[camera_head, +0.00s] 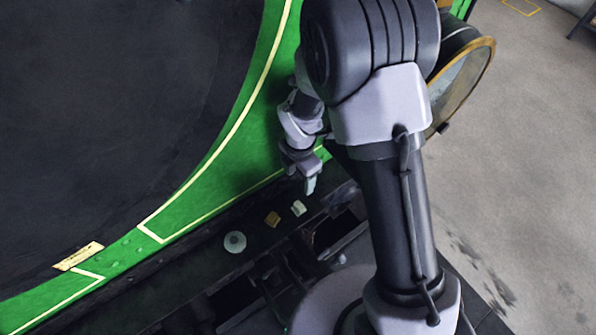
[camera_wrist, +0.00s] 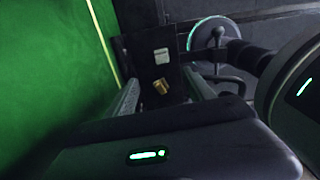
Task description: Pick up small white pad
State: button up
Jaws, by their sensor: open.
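The small white pad (camera_head: 299,207) lies on the dark ledge beside the green side panel. It also shows in the wrist view (camera_wrist: 161,55), pale and squarish, above a small brass-coloured block. My gripper (camera_head: 311,185) hangs above and slightly right of the pad in the head view, apart from it. In the wrist view its two fingers are spread. The brass-coloured block (camera_wrist: 161,87) appears between them, with the pad beyond it. Nothing shows held in the jaws.
The brass-coloured block (camera_head: 272,219) and a round pale disc (camera_head: 235,242) lie along the same dark ledge (camera_head: 205,260). The green panel (camera_head: 215,185) rises close beside my gripper. A brass-rimmed round drum (camera_head: 460,85) stands right of my arm. Grey floor (camera_head: 530,180) is clear at the right.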

notch_tip(320, 180, down, 6)
jog(key=s+r, duration=0.1)
jog(key=s, duration=0.1)
send_over(299, 205)
jog(key=f, duration=0.6)
jog(key=shift+s+f+b, duration=0.15)
jog(key=shift+s+b, duration=0.05)
jog(key=shift+b, duration=0.2)
jog(key=shift+s+f, duration=0.15)
jog(key=shift+f, duration=0.2)
jog(key=f, duration=0.5)
jog(key=shift+w, duration=0.4)
jog(key=shift+s+r, duration=0.1)
jog(key=shift+r, duration=0.05)
grip_shut()
